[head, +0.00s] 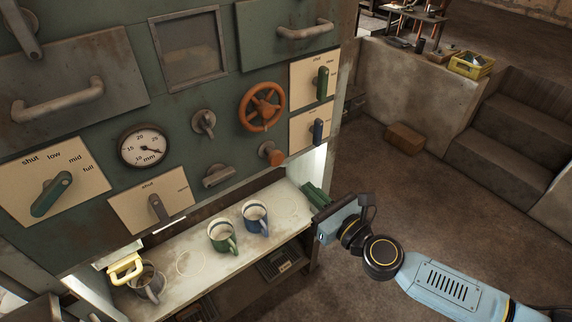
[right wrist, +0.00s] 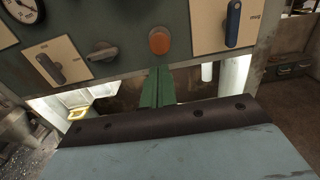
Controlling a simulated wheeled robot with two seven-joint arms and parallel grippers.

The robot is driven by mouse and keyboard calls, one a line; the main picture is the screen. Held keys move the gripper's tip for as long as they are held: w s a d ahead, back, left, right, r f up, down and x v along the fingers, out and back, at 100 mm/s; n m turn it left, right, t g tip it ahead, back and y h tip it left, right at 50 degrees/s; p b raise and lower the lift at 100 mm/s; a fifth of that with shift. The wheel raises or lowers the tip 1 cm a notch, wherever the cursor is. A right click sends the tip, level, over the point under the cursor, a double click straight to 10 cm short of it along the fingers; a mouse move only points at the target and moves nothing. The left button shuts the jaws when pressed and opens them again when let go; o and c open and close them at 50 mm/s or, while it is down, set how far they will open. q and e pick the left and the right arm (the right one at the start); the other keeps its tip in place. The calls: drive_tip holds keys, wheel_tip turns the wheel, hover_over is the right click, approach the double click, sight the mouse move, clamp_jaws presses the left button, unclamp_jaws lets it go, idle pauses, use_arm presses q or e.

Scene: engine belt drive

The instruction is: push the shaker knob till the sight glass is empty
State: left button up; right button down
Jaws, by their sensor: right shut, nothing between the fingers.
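The orange-brown round knob (head: 272,154), which I take for the shaker knob, sticks out low on the green engine front, below the red handwheel. It also shows in the right wrist view (right wrist: 159,41), just past my fingertips. My right gripper (head: 308,188) is shut and empty, its green fingers together. It is below and right of the knob in the head view, with a gap between them. A framed dark window (head: 188,48) high on the front may be the sight glass; I cannot tell its contents. My left gripper is not in view.
A pale shelf (head: 185,270) below the panel holds a green mug (head: 222,236), a blue mug (head: 256,217) and a grey mug (head: 147,282). The red handwheel (head: 262,107), a gauge (head: 145,147) and several lever plates surround the knob. Open floor lies to the right.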

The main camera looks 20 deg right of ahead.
sight(278, 159)
drive_tip(key=x, duration=0.9)
drive_tip(key=shift+w+a+p, duration=0.2)
drive_tip(key=shift+w+p, duration=0.1)
drive_tip(key=shift+w, duration=0.05)
drive_tip(key=shift+x, duration=1.3)
drive_tip(key=shift+r, duration=0.1)
drive_tip(key=shift+d, duration=0.1)
drive_tip(key=shift+s, duration=0.25)
drive_tip(key=v, duration=1.3)
drive_tip(key=shift+s+d, duration=0.15)
drive_tip(key=shift+s, duration=0.15)
